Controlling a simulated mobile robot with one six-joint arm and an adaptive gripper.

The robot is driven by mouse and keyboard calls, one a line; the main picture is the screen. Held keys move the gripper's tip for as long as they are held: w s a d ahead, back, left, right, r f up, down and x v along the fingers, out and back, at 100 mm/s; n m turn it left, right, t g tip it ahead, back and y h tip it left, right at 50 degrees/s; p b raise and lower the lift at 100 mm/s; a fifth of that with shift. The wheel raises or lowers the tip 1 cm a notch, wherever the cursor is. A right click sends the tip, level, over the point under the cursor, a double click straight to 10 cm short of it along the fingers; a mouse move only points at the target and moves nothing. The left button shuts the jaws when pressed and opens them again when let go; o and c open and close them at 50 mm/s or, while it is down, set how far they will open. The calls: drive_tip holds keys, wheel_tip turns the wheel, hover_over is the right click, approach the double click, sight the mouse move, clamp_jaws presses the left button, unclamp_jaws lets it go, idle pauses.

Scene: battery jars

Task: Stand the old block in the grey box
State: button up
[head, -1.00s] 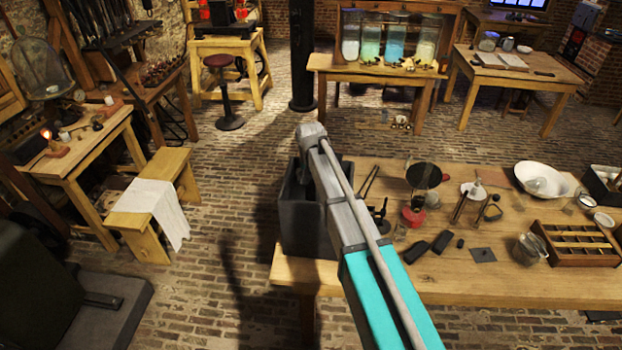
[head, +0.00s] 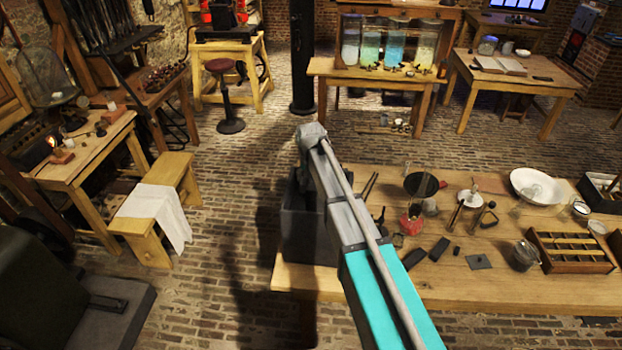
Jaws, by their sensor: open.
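The grey box (head: 302,235) is a tall, dark, open-topped box at the left end of the wooden table. My arm reaches over the table, and its end hangs at the box's mouth. My gripper (head: 304,180) points down there, small and dark, partly hidden by my arm; its jaws are open. I cannot see into the box. Two dark oblong blocks lie on the table to the right of my arm, a nearer block (head: 414,258) and a farther block (head: 440,248). I cannot tell whether either is the old block.
The table (head: 470,288) also holds a red-based burner (head: 411,224), a flat dark square (head: 479,261), a glass jar (head: 524,255), a white basin (head: 536,185) and a compartmented wooden tray (head: 570,250). The table's front strip is mostly clear. A bench (head: 150,222) stands left on the brick floor.

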wheel_tip(320, 180, up, 7)
drive_tip(key=p, duration=0.6)
drive_tip(key=shift+s, duration=0.4)
drive_tip(key=shift+f, duration=0.1)
idle(0.4)
drive_tip(key=s+d+g, duration=0.1)
drive_tip(key=s+d, duration=2.2)
drive_tip(key=s, duration=0.1)
drive_tip(key=shift+s+n, duration=0.3)
drive_tip(key=shift+n, duration=0.1)
